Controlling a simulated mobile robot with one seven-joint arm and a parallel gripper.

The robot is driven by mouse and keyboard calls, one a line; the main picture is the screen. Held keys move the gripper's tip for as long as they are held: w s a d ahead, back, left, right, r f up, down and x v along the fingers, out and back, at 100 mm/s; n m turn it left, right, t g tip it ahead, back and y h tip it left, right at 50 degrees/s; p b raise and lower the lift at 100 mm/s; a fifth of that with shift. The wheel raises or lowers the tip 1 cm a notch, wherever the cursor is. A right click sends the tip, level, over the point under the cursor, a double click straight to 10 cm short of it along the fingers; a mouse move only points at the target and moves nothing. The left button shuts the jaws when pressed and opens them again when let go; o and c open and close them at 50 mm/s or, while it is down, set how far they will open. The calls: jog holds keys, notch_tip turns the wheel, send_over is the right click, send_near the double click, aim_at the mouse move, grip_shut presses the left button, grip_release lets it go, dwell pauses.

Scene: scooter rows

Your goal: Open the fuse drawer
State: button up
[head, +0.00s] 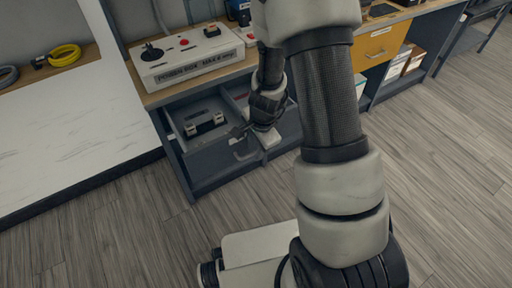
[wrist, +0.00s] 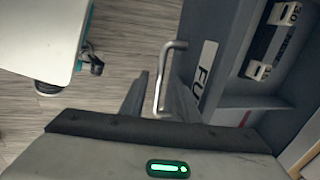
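The fuse drawer (head: 208,158) stands pulled out from the workbench in the head view, its inside showing. In the wrist view its front carries a white label (wrist: 204,72) with the letters "FU" visible, and a metal bar handle (wrist: 164,75). My gripper (head: 242,131) is at the drawer front, close to the handle. In the wrist view the two dark fingers of my gripper (wrist: 158,97) are apart, one on each side of the handle, with visible gaps. A dark fuse block with light ends (head: 204,123) lies in the drawer; it also shows in the wrist view (wrist: 272,42).
A white power box (head: 190,57) with a black knob and red button stands on the bench above. A closed drawer with a yellow front (head: 380,46) is further right. A white surface (head: 70,125) lies at left. The wood floor (head: 450,190) at right is clear.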

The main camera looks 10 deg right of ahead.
jog(key=s+d+r+p, duration=0.1)
jog(key=s+r+p, duration=0.2)
jog(key=r, duration=1.4)
jog(key=p, duration=0.4)
jog(key=shift+s+p, duration=0.15)
jog(key=shift+p, duration=0.2)
jog(key=s+a+r+n+t+y, duration=0.1)
jog(key=s+r+n, duration=0.15)
jog(key=r, duration=0.35)
jog(key=s+a+r+n, duration=0.1)
jog(key=a+r+n, duration=0.1)
jog(key=r+n, duration=0.35)
jog(key=s+d+r+n+t+h, duration=0.25)
jog(key=s+r+n, duration=0.35)
jog(key=s+r, duration=0.55)
notch_tip(320, 180, up, 15)
jog(key=p, duration=1.3)
jog(key=shift+w+d+f+y+p, duration=0.25)
jog(key=shift+d+y+p, duration=0.1)
jog(key=shift+y, duration=0.1)
